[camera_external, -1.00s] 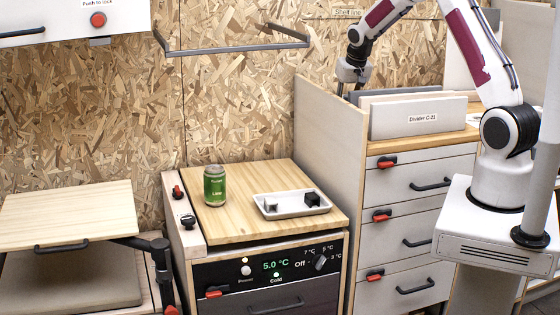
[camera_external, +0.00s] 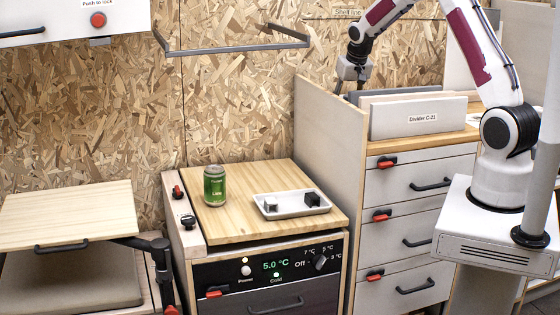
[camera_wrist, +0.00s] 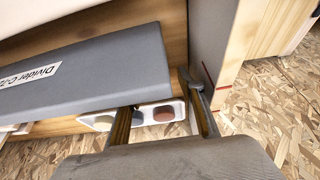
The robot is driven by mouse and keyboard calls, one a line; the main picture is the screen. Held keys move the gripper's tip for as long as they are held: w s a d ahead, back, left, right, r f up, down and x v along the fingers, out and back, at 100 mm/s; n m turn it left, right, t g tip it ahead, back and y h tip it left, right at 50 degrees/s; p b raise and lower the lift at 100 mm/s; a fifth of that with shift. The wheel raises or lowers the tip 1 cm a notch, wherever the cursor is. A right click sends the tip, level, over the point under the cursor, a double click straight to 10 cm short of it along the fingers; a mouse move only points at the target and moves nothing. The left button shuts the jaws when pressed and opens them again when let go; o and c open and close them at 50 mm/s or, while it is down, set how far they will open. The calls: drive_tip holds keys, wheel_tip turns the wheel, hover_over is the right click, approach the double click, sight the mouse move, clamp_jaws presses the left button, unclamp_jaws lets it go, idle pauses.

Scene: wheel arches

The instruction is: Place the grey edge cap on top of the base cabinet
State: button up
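My gripper (camera_external: 350,90) points down behind the dividers, beside the tall side panel; its fingertips are partly hidden in the external view. In the wrist view my gripper (camera_wrist: 163,112) shows two fingers spread apart with nothing held between them. The right finger is close to the panel. A small grey block (camera_external: 270,204) lies on a white tray; I cannot tell if it is the edge cap. The drawer cabinet (camera_external: 425,177) with a wooden top stands below the dividers and looks like the base cabinet, though several units are in view.
A white divider (camera_external: 418,118) stands before grey ones; a grey divider (camera_wrist: 85,65) is close to my fingers. The side panel (camera_external: 328,150) rises on the left. Round items lie in a white holder (camera_wrist: 178,112). A green can (camera_external: 214,186) and black block (camera_external: 312,199) stand left.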

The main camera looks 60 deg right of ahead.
drive_tip(key=v, duration=1.1)
drive_tip(key=shift+r, duration=0.1)
idle(0.5)
drive_tip(key=shift+a+r, duration=0.1)
drive_tip(key=shift+a, duration=0.1)
drive_tip(key=s+a+r+n, duration=0.1)
drive_tip(key=s+a+r, duration=0.2)
drive_tip(key=a, duration=0.3)
drive_tip(key=s+a+r+n+t+y, duration=0.1)
drive_tip(key=s+a+r+n, duration=0.1)
drive_tip(key=s+a, duration=0.3)
drive_tip(key=s+a+r+n, duration=0.1)
drive_tip(key=s+a+r, duration=0.15)
drive_tip(key=a, duration=0.45)
drive_tip(key=s+a+f+n+t+y, duration=0.1)
drive_tip(key=s+a+n, duration=0.4)
drive_tip(key=s+a, duration=0.7)
drive_tip(key=s+f+y, duration=0.1)
drive_tip(key=s, duration=0.3)
drive_tip(key=shift+a+f, duration=0.25)
